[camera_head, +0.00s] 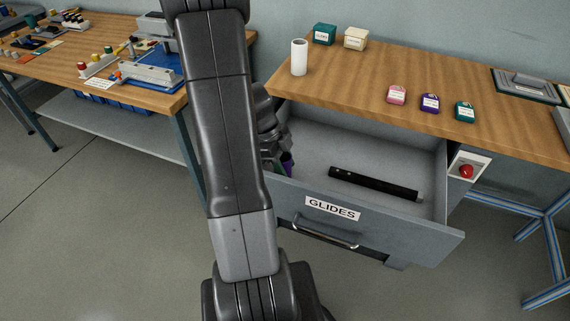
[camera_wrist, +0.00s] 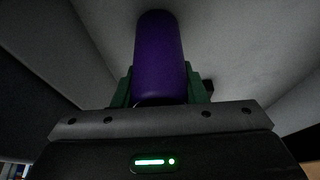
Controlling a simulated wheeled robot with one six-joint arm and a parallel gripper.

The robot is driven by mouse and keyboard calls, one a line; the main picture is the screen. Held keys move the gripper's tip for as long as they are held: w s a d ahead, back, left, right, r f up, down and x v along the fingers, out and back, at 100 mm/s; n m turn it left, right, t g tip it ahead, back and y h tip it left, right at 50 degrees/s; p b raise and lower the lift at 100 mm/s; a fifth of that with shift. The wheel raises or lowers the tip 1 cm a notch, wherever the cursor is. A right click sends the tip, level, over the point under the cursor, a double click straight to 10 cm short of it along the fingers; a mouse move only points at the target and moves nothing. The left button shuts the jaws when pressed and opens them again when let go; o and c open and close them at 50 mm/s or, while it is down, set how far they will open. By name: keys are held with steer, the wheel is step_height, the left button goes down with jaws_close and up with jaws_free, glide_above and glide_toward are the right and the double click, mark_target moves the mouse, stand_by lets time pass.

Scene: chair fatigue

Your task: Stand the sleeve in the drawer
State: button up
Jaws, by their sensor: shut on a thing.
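A purple cylindrical sleeve (camera_wrist: 159,58) is between the green fingers of my gripper (camera_wrist: 160,92) in the wrist view. My gripper is shut on it. In the head view only a small purple part of the sleeve (camera_head: 287,161) shows, at the left end of the open drawer (camera_head: 400,238), whose front is labelled GLIDES. My arm hides most of the gripper and sleeve there. The sleeve's far end is close to the pale drawer surface in the wrist view. I cannot tell whether it touches.
A long black bar (camera_head: 374,184) lies in the drawer, right of my gripper. On the wooden bench (camera_head: 350,90) above stand a white cylinder (camera_head: 299,57), two small boxes and three small labelled items. A red button (camera_head: 466,171) is right of the drawer.

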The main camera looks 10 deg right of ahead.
steer(key=shift+f, duration=0.15)
steer(key=o, duration=1)
steer(key=shift+r, duration=0.35)
steer(key=v, duration=1.1)
steer(key=shift+w+a+r, duration=0.2)
steer(key=shift+r, duration=0.05)
